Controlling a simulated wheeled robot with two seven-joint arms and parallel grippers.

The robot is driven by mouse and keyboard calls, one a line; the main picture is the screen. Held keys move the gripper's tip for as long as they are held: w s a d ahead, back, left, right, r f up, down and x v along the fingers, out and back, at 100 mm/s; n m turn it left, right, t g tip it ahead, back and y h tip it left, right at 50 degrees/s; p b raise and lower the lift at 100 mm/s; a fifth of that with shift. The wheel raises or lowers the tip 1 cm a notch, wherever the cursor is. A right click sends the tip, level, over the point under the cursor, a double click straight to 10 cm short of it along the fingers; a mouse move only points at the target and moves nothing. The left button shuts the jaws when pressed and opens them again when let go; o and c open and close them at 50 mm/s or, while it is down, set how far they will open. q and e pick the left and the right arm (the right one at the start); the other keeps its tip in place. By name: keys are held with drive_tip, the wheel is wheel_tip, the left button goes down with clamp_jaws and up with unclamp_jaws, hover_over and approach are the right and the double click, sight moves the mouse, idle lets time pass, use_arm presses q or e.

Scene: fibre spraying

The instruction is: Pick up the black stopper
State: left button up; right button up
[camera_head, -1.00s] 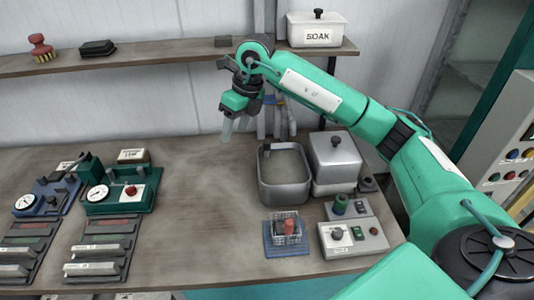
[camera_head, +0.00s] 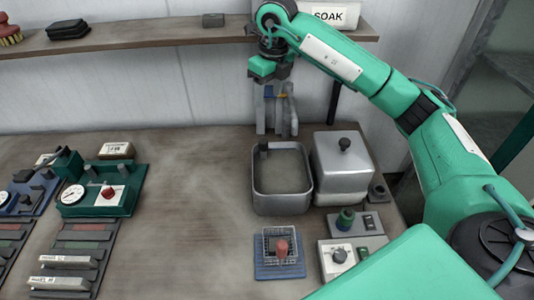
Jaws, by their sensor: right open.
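I cannot pick out the black stopper with certainty. A small dark round piece (camera_head: 377,190) stands on the table just right of the lidded metal box (camera_head: 342,175), and a dark knob (camera_head: 344,144) sits on that box's lid. My right gripper (camera_head: 268,75) hangs at the back, above and behind the open metal basin (camera_head: 282,195), in front of the wall. My left gripper is not in view.
A wire basket with a red piece (camera_head: 282,247) stands on a blue mat in front of the basin. Control boxes (camera_head: 347,253) stand to its right. Green gauge fixture (camera_head: 103,192) and racks are at left. A shelf (camera_head: 150,38) runs behind. The table middle is clear.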

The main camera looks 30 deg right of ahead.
drive_tip(key=b, duration=0.4)
hover_over(264, 141)
drive_tip(key=s, duration=0.2)
wheel_tip(264, 141, down, 4)
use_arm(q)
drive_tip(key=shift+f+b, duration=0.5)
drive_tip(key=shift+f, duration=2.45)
use_arm(e)
drive_tip(key=f, duration=0.3)
drive_tip(key=f+p, duration=0.1)
drive_tip(key=f, duration=0.2)
drive_tip(key=w+f+p, duration=0.1)
drive_tip(key=f, duration=0.3)
drive_tip(key=f+p, duration=0.1)
drive_tip(key=f, duration=0.1)
drive_tip(key=w+f+p, duration=0.1)
drive_tip(key=f, duration=0.1)
drive_tip(key=shift+f, duration=0.65)
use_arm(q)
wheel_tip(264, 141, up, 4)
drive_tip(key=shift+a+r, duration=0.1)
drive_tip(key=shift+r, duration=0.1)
use_arm(e)
clamp_jaws()
